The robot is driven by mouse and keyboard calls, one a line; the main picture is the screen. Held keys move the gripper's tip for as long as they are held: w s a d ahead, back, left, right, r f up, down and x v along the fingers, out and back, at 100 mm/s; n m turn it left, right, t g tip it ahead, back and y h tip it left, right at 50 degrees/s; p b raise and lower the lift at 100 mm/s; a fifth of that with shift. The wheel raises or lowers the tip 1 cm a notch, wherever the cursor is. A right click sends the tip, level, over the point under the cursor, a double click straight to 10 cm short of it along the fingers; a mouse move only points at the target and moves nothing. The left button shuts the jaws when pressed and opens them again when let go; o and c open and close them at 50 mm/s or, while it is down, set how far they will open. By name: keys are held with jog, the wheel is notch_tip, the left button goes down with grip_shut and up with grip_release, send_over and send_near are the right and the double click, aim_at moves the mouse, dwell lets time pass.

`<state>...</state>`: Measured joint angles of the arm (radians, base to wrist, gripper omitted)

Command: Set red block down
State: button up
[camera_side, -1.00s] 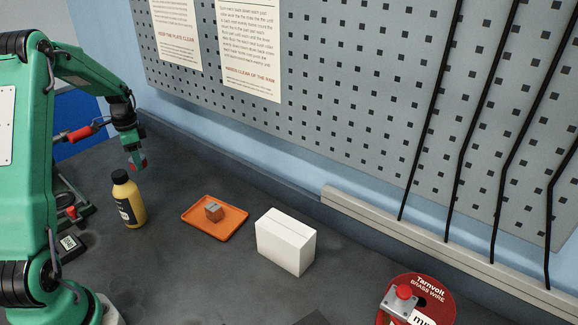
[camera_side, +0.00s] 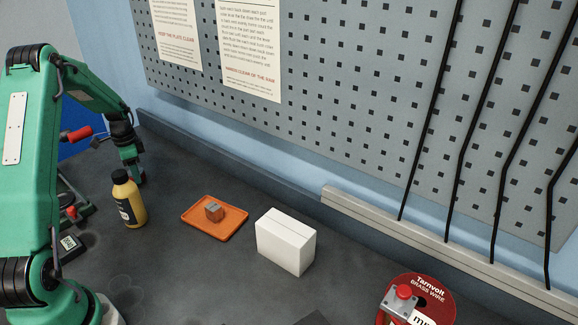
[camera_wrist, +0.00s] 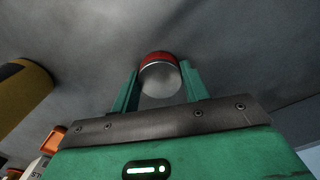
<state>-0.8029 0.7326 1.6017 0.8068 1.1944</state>
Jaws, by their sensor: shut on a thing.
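My gripper (camera_side: 138,176) is low over the grey bench, just behind and to the right of the yellow bottle in the side view. In the wrist view my gripper (camera_wrist: 160,84) has its two green fingers on either side of the red block (camera_wrist: 160,57), shut on it. The block shows a red band at the far end and a rounded silvery near face. In the side view the block is hardly visible. I cannot tell whether it touches the bench.
A yellow bottle (camera_side: 129,203) with a black cap stands close to my gripper. An orange tray (camera_side: 229,233) holds a small brown-and-grey block (camera_side: 213,211). A white box (camera_side: 285,242) and a red wire spool (camera_side: 440,299) stand further right. The bench behind the tray is clear.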

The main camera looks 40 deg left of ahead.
jog(key=shift+f, duration=0.1)
dwell(0.3)
jog(key=o, duration=1.3)
notch_tip(320, 180, up, 12)
jog(key=shift+r, duration=0.15)
jog(key=shift+d, duration=0.1)
